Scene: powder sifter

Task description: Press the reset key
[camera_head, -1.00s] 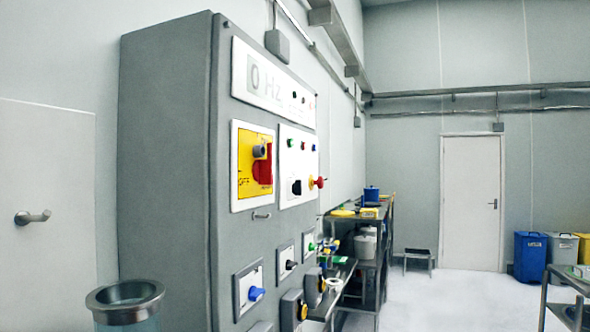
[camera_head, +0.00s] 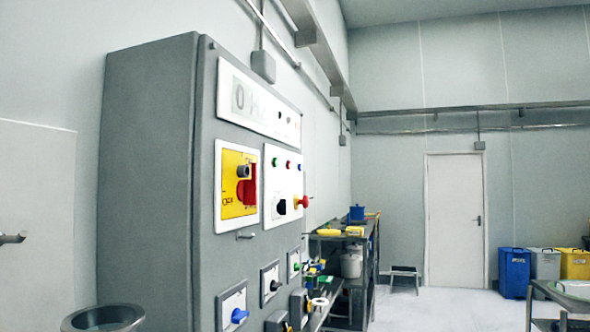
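A tall grey control cabinet (camera_head: 150,170) stands at the left, its front seen at a steep angle. A white panel (camera_head: 284,210) on it carries small green, red and blue buttons, a black knob (camera_head: 281,207) and a red mushroom button (camera_head: 301,202) on a yellow base. Above is a display panel (camera_head: 258,102) with a large "0" reading and small keys at its right end; their labels are too small to read, so I cannot tell which is the reset key. To the left is a yellow switch plate (camera_head: 238,186) with a red part and grey knob. My gripper is not in view.
A round steel-rimmed vessel (camera_head: 103,318) stands in front of the cabinet. A cluttered workbench (camera_head: 340,240) lies beyond it. Blue (camera_head: 514,272), grey and yellow bins stand at the right near a table (camera_head: 560,291). The floor toward the white door (camera_head: 454,220) is clear.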

